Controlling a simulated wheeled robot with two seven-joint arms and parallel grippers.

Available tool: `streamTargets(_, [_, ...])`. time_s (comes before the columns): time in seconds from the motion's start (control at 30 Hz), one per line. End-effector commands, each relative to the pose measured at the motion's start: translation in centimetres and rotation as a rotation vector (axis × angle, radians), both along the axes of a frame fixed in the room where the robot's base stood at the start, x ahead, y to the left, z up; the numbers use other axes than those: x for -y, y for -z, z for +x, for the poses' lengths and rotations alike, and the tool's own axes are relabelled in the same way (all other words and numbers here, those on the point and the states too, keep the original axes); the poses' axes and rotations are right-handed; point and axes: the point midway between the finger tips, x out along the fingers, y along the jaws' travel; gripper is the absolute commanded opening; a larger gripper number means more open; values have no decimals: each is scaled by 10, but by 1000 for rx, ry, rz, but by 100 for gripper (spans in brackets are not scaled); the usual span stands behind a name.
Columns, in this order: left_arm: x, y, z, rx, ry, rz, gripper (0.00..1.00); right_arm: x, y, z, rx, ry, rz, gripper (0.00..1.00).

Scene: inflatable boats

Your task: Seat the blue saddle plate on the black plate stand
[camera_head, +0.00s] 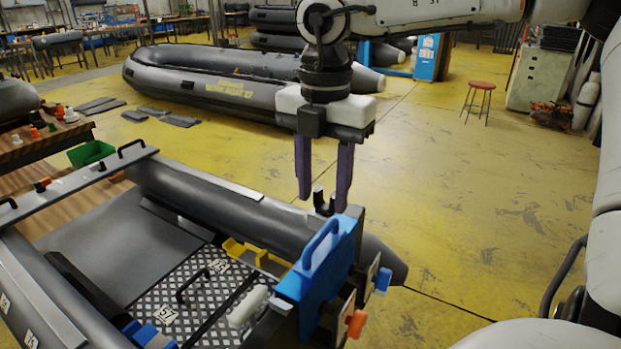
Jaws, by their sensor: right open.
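The blue saddle plate (312,275), with a loop handle on top, is upright at the rear end of the near grey boat. It is against a dark upright board, and I cannot tell whether it rests on or beside it. A small black U-shaped piece (320,206) shows between my finger ends; I cannot tell whether this is the black plate stand. My right gripper (323,203) points down with its two purple fingers apart, above and behind the blue plate's handle. It holds nothing that I can see. My left gripper is out of view.
The near boat's grey tube (215,208) runs behind the plate. A checkered floor panel (185,290) has a white block (248,306) and yellow piece (255,257). Orange and blue knobs (356,323) stick out right of the plate. Open yellow floor lies to the right, with a red stool (482,87).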

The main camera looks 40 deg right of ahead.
Motion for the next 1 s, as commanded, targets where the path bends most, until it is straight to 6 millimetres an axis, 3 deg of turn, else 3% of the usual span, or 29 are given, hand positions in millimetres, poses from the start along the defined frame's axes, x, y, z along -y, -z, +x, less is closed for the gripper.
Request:
streamTargets(0.2, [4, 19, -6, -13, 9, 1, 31, 0, 29, 0, -2, 1, 2, 41])
streamTargets(0.6, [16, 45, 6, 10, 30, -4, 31, 0, 87, 0, 1, 0, 0, 41])
streamTargets(1.0, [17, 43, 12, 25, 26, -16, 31, 0, 93, 0, 0, 0, 0, 41])
